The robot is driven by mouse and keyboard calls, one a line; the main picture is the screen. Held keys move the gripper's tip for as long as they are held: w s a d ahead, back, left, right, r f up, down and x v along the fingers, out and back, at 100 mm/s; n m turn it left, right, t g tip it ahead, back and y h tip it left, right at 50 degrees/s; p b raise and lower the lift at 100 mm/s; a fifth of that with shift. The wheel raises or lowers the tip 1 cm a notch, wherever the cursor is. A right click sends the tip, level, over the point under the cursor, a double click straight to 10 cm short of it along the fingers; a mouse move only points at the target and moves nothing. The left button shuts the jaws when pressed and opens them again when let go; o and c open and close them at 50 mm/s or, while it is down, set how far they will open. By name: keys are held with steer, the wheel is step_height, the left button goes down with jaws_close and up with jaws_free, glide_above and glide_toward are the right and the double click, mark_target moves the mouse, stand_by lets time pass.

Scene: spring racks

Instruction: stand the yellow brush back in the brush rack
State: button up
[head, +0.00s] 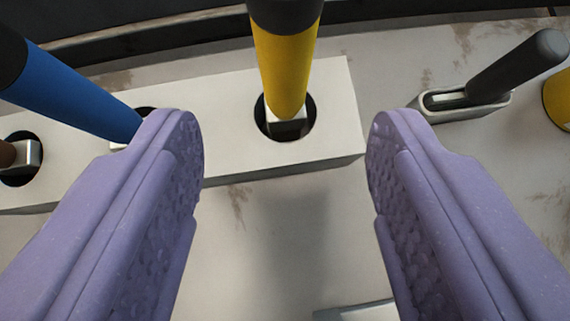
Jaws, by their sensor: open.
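The yellow brush (285,65) stands in the right-hand hole of the pale brush rack (225,105), its dark end toward the top of the picture and its metal ferrule down in the hole. My gripper (284,140) is open, with one purple finger on each side of the brush. Neither finger touches it. The fingers point toward the rack, and there is a wide gap between them and the brush. The top of the brush is cut off by the picture edge.
A blue-handled brush (75,95) leans in the rack to the left, close to my left finger. A brown-handled item (10,154) sits in the far-left hole. A dark-handled tool (515,68) rests in a small grey holder (465,105) at right. A yellow object (560,98) shows at the right edge.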

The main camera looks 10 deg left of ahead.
steer(key=s+d+r+m+t, duration=0.1)
steer(key=d+r, duration=0.3)
steer(key=r, duration=0.6)
steer(key=s+d+r+t, duration=0.15)
steer(key=d+r, duration=0.35)
steer(key=r, duration=0.5)
steer(key=s+d+r+m+t, duration=0.15)
steer(key=d+r, duration=0.25)
steer(key=r, duration=0.6)
steer(key=s+d+r+t, duration=0.1)
steer(key=s+d+r, duration=0.2)
steer(key=s+r, duration=0.4)
steer(key=s+d+r+n+h, duration=0.1)
steer(key=s+d+r, duration=0.2)
steer(key=s+r, duration=0.4)
step_height(320, 180, up, 6)
steer(key=shift+s+t, duration=0.35)
steer(key=shift+t, duration=0.05)
